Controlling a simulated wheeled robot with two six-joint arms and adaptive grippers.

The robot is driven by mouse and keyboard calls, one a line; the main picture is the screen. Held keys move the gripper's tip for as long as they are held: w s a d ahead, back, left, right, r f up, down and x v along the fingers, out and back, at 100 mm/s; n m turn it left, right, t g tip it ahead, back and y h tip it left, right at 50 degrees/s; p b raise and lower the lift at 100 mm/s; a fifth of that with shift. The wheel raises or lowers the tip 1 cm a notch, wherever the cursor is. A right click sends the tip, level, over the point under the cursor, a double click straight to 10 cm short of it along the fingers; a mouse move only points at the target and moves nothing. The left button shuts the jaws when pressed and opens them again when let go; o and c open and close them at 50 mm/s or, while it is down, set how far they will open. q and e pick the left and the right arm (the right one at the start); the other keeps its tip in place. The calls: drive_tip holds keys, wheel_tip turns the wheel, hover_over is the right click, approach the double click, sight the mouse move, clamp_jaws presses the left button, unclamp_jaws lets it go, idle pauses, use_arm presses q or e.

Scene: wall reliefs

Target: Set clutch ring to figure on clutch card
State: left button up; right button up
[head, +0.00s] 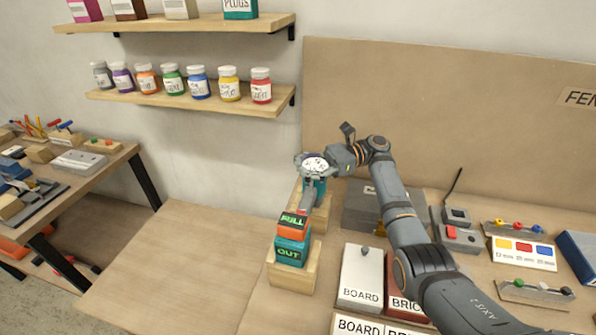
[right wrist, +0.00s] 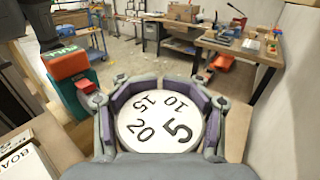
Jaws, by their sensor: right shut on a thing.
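In the right wrist view the ring (right wrist: 168,124) shows 5, 10, 15 and 20, with 5 the largest. My right gripper (head: 318,158) is shut around the ring, its purple-lined fingers (right wrist: 158,98) on both sides. I cannot pick out a clutch card in these views. My left gripper is not in view.
A white "BOARD" block (head: 361,277) and a dark red "BRIC" block (head: 399,290) stand right of the stand. A grey box (head: 362,207) is behind my arm. A card with yellow, red and blue squares (head: 521,252) lies at right. The table left of the stand is bare.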

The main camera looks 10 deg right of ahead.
drive_tip(key=shift+s+n+g, duration=0.1)
drive_tip(key=shift+n+g, duration=0.4)
drive_tip(key=shift+g, duration=0.1)
drive_tip(key=shift+d, duration=0.1)
drive_tip(key=o, duration=1.3)
wheel_tip(320, 180, up, 10)
